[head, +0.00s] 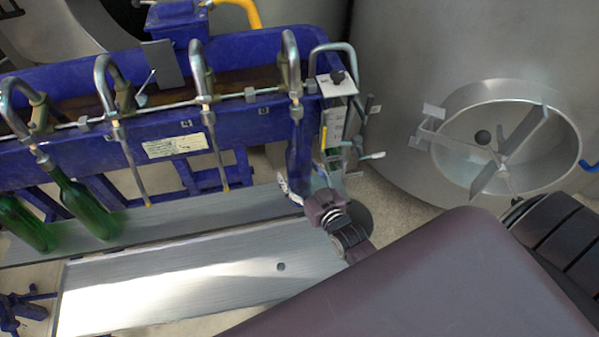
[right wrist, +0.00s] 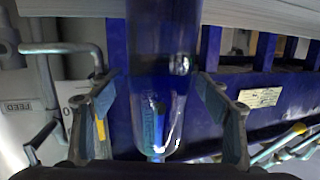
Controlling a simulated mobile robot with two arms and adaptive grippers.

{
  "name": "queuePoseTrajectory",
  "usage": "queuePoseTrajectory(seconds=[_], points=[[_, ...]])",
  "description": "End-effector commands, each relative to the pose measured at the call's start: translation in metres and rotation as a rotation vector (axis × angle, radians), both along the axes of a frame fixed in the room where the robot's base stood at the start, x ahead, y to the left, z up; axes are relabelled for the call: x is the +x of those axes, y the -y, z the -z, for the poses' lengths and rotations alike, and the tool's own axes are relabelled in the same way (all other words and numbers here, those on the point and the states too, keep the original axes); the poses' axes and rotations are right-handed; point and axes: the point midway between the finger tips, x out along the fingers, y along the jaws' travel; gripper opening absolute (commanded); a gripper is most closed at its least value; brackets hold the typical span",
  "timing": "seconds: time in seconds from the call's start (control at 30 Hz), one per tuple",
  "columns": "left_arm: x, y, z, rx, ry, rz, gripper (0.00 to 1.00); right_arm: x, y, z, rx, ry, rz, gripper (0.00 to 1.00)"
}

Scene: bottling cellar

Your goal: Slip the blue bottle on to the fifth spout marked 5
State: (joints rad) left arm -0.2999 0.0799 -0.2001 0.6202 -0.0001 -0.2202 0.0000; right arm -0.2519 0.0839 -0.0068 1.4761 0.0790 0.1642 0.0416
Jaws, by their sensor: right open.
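The blue bottle (head: 298,158) stands roughly upright under the rightmost spout (head: 292,75) of the filler in the head view. Its upper end meets the lower part of that spout, and the spout tube seems to run into it. In the right wrist view the clear blue bottle (right wrist: 163,100) fills the middle. My right gripper (head: 294,190) is around the lower part of the bottle; the wrist view shows its fingers (right wrist: 160,95) apart, one on each side of the glass. The number plate by this spout is too small to read surely. My left gripper is not in view.
Two green bottles (head: 82,207) (head: 24,226) hang tilted at spouts on the left. The two spouts between are empty (head: 218,150) (head: 132,165). A metal shelf (head: 190,275) lies in front, bare. A steel tank (head: 400,100) with a round hatch stands to the right.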

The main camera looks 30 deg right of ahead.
Motion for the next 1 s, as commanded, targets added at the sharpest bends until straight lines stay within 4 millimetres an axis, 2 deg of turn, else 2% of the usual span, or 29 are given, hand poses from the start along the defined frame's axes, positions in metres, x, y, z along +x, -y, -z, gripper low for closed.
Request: queuePoseTrajectory(seconds=[0.27,0.37,0.7,0.83,1.0], points=[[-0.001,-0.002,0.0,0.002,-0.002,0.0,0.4,-0.01,0.0,0.002,0.0,-0.008,0.0,0.7],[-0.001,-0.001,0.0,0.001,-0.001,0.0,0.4,-0.025,0.0,-0.001,0.0,-0.007,0.0,0.7],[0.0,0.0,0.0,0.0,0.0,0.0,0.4,-0.093,0.0,-0.015,0.0,-0.005,0.0,0.7],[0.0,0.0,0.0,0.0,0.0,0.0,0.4,-0.109,0.0,-0.018,0.0,-0.003,0.0,0.7],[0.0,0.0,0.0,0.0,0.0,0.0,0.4,-0.118,0.0,-0.021,0.0,-0.001,0.0,0.7]])
